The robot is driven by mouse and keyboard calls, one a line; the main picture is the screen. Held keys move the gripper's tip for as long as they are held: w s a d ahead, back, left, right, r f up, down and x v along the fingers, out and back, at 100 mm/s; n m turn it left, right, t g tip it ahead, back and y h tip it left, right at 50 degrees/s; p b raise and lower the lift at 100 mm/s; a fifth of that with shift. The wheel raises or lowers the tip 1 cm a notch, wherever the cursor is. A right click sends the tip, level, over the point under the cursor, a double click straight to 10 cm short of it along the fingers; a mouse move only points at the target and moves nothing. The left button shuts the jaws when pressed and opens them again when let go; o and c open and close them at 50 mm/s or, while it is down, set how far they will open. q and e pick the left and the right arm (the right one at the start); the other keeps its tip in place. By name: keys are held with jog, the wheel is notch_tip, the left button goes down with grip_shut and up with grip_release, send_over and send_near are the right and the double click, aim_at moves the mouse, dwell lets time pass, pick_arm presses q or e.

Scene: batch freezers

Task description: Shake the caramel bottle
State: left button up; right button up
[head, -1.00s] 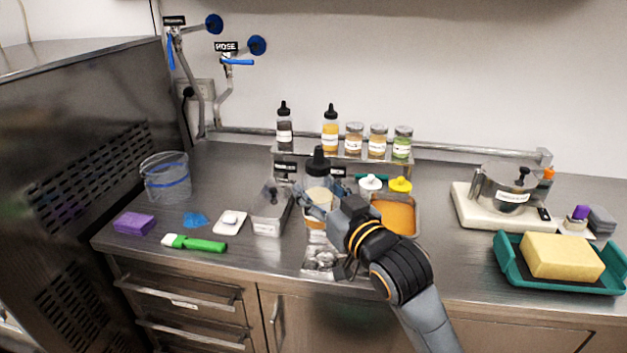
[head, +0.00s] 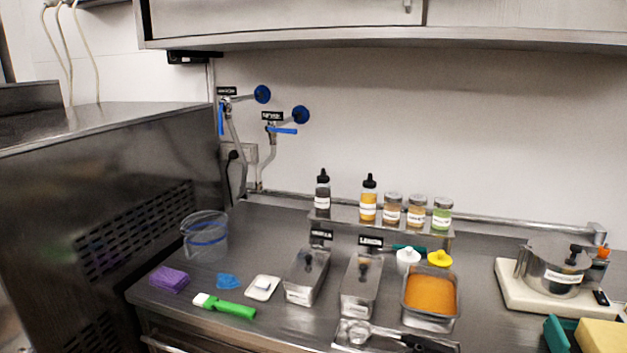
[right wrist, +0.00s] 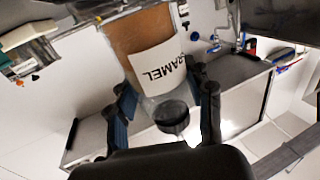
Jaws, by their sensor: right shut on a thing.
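The caramel bottle (right wrist: 140,38) shows in the right wrist view, with brown contents, a white label ending in "RAMEL" and a black cap (right wrist: 171,115). My right gripper (right wrist: 163,92) is shut on it, with fingers on both sides near the label and cap. The cap end points toward my palm, and the far end runs out of the top of that view. The bottle and right gripper are both outside the head view. My left gripper is not in view.
Two metal bins (head: 305,285) (head: 361,295) and a tray of orange contents (head: 430,318) stand on the counter. Bottles and jars line the rear shelf (head: 352,231). A clear bucket (head: 205,243) and green-handled brush (head: 228,307) are at left; a metal pot (head: 555,268) is at right.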

jog(key=a, duration=0.4)
jog(key=d, duration=0.6)
jog(key=shift+s+d, duration=0.1)
jog(key=shift+d, duration=0.25)
jog(key=shift+a, duration=3.05)
jog(key=d, duration=0.6)
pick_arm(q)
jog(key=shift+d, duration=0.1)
pick_arm(e)
jog(key=shift+d, duration=0.25)
